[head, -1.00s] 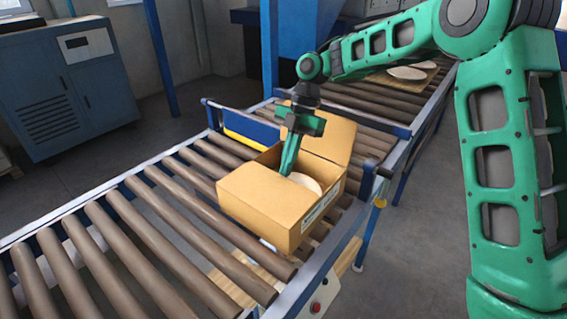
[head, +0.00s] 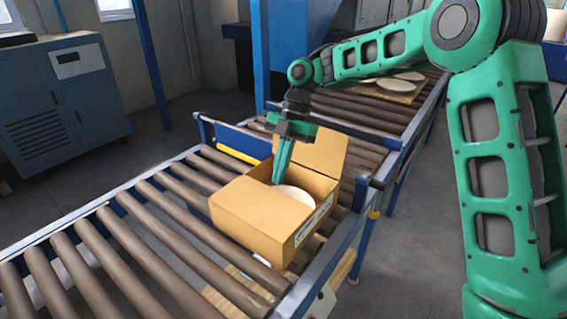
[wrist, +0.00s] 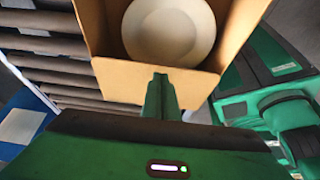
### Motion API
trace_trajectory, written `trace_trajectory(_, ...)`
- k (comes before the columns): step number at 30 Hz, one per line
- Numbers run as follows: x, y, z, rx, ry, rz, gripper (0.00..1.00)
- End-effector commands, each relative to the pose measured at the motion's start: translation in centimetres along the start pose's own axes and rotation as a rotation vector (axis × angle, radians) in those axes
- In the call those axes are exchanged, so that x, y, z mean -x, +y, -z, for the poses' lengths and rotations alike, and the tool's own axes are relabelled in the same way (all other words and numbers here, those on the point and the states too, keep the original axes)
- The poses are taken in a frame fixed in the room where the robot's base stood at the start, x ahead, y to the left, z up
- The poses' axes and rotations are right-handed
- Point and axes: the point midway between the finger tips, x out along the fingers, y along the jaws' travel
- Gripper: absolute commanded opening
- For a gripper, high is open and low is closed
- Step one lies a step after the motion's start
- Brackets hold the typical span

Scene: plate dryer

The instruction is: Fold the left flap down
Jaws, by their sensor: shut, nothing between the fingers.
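The cardboard box (head: 252,219) sits on the roller conveyor with its top open. A plate (head: 293,193) lies inside it. A tall flap (head: 325,153) stands up at the box's back right. I cannot tell clearly which panel is the left flap. My gripper (head: 277,182) is shut and empty, pointing down at the back left of the opening. In the wrist view the shut fingers (wrist: 160,80) overlap a cardboard panel (wrist: 120,78), with the plate (wrist: 168,30) beyond it. Whether they touch the panel is unclear.
Rollers (head: 130,255) run free to the left of the box. A blue frame with a yellow strip (head: 225,147) stands behind it. More plates (head: 400,82) lie on the far conveyor. A blue cabinet (head: 60,95) stands at the far left.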

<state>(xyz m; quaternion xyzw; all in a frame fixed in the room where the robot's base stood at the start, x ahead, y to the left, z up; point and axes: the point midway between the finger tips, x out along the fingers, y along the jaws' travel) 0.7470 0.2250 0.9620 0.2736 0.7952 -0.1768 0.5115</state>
Motion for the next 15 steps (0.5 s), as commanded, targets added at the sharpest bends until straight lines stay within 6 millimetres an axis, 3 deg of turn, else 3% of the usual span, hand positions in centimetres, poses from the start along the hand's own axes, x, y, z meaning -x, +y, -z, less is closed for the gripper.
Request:
trace_trajectory(7, 3.6, 0.1, 1.1, 0.0, 0.0, -0.003, 0.0)
trace_trajectory(15, 6.9, 0.2, -3.6, -0.001, 0.002, -0.003, 0.0)
